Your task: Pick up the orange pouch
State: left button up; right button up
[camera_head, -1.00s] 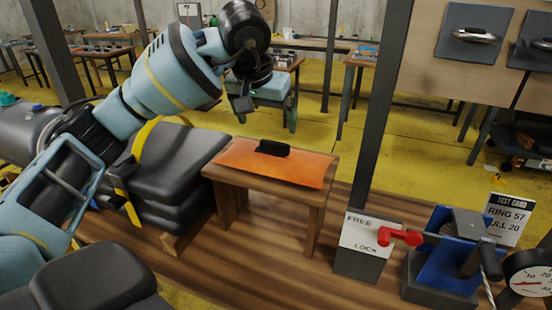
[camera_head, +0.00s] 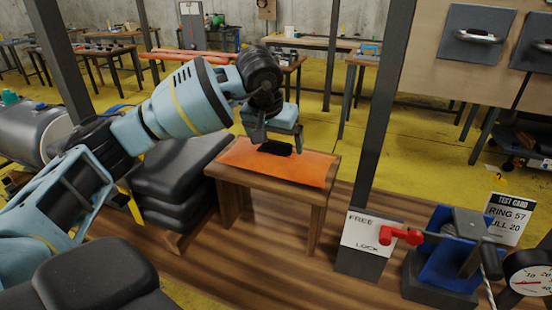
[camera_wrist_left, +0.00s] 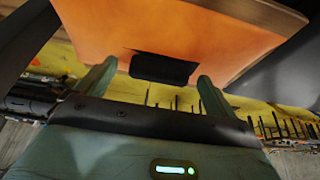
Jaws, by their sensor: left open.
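The orange pouch (camera_head: 305,168) lies flat on a small wooden stool (camera_head: 310,200) in the head view. A black handle or strap (camera_head: 275,148) stands at its far edge. My left gripper (camera_head: 274,138) hangs just above that black part, its fingers pointing down. In the left wrist view the orange pouch (camera_wrist_left: 165,32) fills the upper middle, and the black handle (camera_wrist_left: 163,69) lies between and a little beyond the two open fingers (camera_wrist_left: 155,85). Whether the fingers touch it I cannot tell. My right gripper is not in view.
Stacked dark cushions (camera_head: 180,170) stand left of the stool. A post with a FREE/LOCK sign (camera_head: 368,236) and red lever (camera_head: 398,235) stands to the right, beside a blue winch (camera_head: 445,255). A gauge (camera_head: 528,272) is at the right edge.

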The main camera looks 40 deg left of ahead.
aim_at(275, 154)
pick_arm(q)
jog(key=shift+r, duration=0.1)
jog(key=c, duration=1.6)
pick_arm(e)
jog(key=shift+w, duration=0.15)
pick_arm(q)
jog(key=shift+r, duration=0.15)
